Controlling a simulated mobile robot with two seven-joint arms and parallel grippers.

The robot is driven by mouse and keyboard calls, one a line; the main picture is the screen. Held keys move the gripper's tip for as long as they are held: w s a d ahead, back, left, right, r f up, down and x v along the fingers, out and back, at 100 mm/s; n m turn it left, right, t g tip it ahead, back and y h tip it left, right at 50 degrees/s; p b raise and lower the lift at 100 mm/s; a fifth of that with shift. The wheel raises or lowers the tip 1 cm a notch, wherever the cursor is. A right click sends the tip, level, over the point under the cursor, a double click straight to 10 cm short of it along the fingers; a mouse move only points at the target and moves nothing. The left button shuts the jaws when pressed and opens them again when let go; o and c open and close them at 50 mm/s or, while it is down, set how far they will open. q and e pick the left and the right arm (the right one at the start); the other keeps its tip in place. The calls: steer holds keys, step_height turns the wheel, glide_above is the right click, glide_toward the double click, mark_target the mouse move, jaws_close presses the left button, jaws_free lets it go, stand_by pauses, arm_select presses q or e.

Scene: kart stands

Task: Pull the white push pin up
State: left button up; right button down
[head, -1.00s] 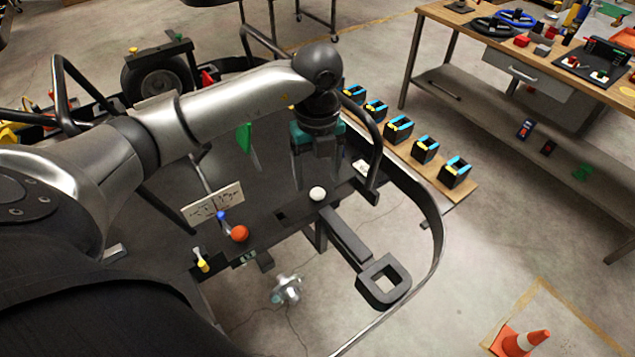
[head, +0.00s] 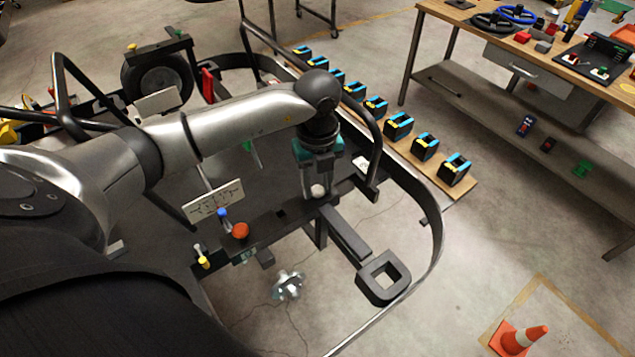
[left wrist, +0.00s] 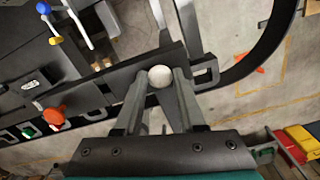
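The white push pin (head: 318,190) has a round white knob and stands on the dark bar of the kart frame. My left gripper (head: 318,193) comes down from above with one finger on each side of the knob. In the left wrist view the knob (left wrist: 160,77) sits between the two fingertips, which appear to touch its sides. The pin's shaft below the knob is hidden. My right gripper is not in view.
An orange-red knob (head: 240,231), a blue-tipped lever (head: 223,213) and a yellow-tipped lever (head: 202,262) stand left of the pin. A curved black rail (head: 438,225) runs on the right. A workbench (head: 500,45) stands behind.

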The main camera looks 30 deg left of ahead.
mark_target(318, 189)
arm_select(q)
jaws_close()
steer(key=shift+r+p, duration=0.5)
steer(key=shift+r, duration=0.15)
steer(key=o, duration=0.6)
jaws_free()
steer(key=shift+f, duration=0.1)
step_height(318, 189, up, 15)
steer(key=shift+r+b, duration=0.15)
steer(key=shift+b, duration=0.5)
